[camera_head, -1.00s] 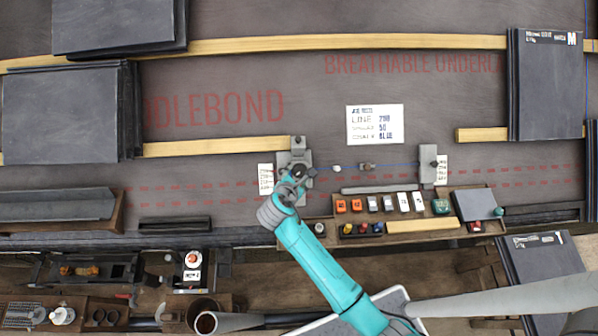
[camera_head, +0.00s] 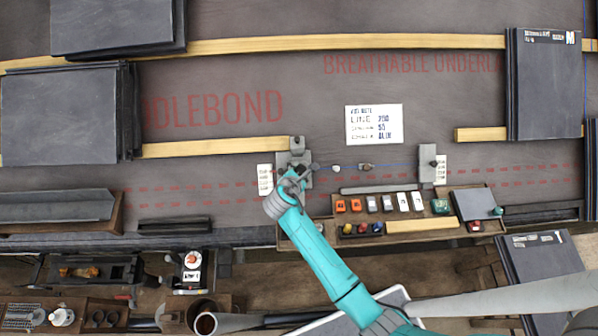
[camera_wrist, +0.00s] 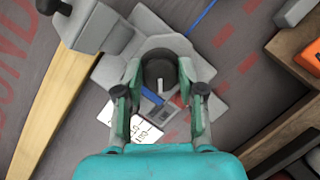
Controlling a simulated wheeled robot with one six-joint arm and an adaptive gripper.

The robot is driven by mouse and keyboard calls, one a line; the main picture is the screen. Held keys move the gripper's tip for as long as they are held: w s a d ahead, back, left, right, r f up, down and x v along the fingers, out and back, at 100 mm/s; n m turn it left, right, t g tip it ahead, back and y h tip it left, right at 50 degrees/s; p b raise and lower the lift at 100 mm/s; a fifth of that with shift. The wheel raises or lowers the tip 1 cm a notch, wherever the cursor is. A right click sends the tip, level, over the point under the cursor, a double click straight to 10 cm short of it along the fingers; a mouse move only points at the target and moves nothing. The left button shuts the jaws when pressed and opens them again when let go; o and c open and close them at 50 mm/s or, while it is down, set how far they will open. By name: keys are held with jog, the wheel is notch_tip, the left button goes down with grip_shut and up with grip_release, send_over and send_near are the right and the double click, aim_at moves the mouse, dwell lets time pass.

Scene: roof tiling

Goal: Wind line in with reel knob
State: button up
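The reel (camera_wrist: 160,48) is a grey housing with a dark round drum and a short pale knob (camera_wrist: 160,88) on it, seen in the wrist view. A blue line (camera_wrist: 202,16) leaves it toward the upper right. In the head view the line (camera_head: 392,166) runs across to a grey bracket (camera_head: 427,167) on the right. My gripper (camera_wrist: 160,72) is over the reel, its two green fingers apart on either side of the drum and knob, with gaps visible. In the head view my gripper (camera_head: 297,178) hides most of the reel.
A white bead (camera_head: 336,169) and a small grey piece (camera_head: 366,167) sit along the line. A wooden tray (camera_head: 420,226) with coloured blocks lies below. A batten (camera_head: 215,147) ends beside the reel's clamp. A white note card (camera_head: 375,124) lies above.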

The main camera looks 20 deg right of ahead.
jog(key=shift+m, duration=0.4)
jog(key=m+g, duration=0.2)
jog(key=m, duration=0.3)
jog(key=shift+w+m, duration=0.1)
jog(key=shift+m, duration=0.3)
jog(key=m+g, duration=0.1)
jog(key=m, duration=0.2)
jog(key=m+g, duration=0.1)
jog(key=m, duration=0.2)
jog(key=shift+r+y, duration=0.1)
jog(key=shift+y, duration=0.2)
jog(key=m+y, duration=0.1)
jog(key=m, duration=0.2)
jog(key=m+g+y, duration=0.1)
jog(key=m, duration=0.3)
jog(key=shift+d, duration=0.1)
jog(key=m+y, duration=0.2)
jog(key=m, duration=0.3)
jog(key=o, duration=1.1)
